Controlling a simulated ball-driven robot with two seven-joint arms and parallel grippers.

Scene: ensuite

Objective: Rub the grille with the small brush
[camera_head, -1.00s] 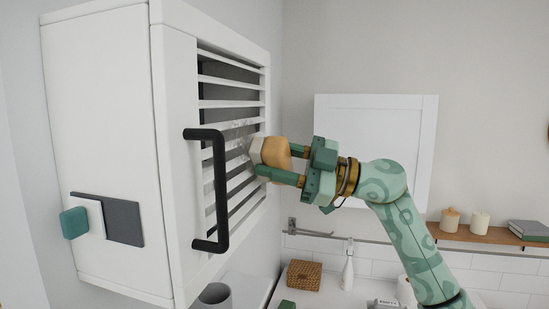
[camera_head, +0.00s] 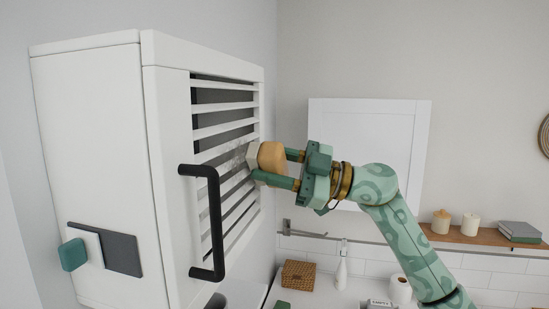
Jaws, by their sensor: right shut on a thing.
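The grille (camera_head: 222,107) is a set of white horizontal slats in the front of a white wall cabinet. A greyish smudge shows on the slats near the brush. The small brush (camera_head: 271,156) has a rounded tan body and a pale head turned toward the slats. My right gripper (camera_head: 276,168) is shut on the brush, one green finger above and one below. The pale head is at the right part of the grille and looks to be touching it, though contact is hard to tell. My left gripper is not in view.
A black bar handle (camera_head: 216,222) sticks out from the cabinet front left of the grille. A white panel (camera_head: 415,130) is on the wall behind my arm. Below are a wicker box (camera_head: 298,274), a white bottle (camera_head: 341,270) and a wooden shelf (camera_head: 470,236) with jars.

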